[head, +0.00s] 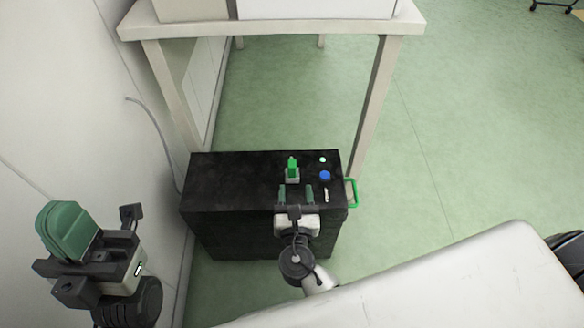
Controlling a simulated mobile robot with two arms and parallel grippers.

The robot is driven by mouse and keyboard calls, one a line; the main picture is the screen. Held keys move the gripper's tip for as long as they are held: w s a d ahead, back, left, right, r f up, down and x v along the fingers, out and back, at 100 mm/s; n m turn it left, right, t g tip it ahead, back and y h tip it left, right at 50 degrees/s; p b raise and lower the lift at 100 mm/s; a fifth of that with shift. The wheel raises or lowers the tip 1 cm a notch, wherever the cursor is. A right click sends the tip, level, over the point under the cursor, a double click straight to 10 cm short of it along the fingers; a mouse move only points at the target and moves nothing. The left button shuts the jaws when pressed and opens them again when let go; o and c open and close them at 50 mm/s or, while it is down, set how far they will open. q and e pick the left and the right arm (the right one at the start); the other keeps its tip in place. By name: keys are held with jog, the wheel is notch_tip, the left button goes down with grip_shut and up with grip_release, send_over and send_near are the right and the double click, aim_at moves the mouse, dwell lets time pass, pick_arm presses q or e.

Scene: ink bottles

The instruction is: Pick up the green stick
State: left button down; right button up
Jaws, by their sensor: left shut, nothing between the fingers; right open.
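The green stick (292,161) stands upright in a small pale holder (292,178) on top of the black cabinet (232,176). My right gripper (296,191) is over the near part of the cabinet top, just on the near side of the stick and holder. Its two green fingers are apart, pointing toward the stick, with nothing between them. Whether the fingertips touch the holder cannot be told from this view. My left gripper (67,229) is at the far left beside the wall, shut and empty, well away from the cabinet.
On the cabinet's right part are a blue round item (325,175), a small cyan item (322,159) and a small white item (326,195). A green loop (352,192) sticks out at its right edge. A pale table (386,27) stands behind. Green floor (450,130) is clear to the right.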

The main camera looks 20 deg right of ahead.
aim_at(292, 160)
jog(key=shift+w+a+n, duration=0.15)
jog(key=shift+w+n, duration=0.15)
jog(key=shift+w, duration=0.15)
jog(key=b+x, duration=0.1)
jog(key=x, duration=0.3)
jog(key=shift+w, duration=0.3)
jog(key=b+x, duration=0.2)
jog(key=x, duration=0.3)
jog(key=shift+f, duration=0.1)
jog(key=shift+w, duration=0.25)
jog(key=shift+c, duration=0.3)
grip_shut()
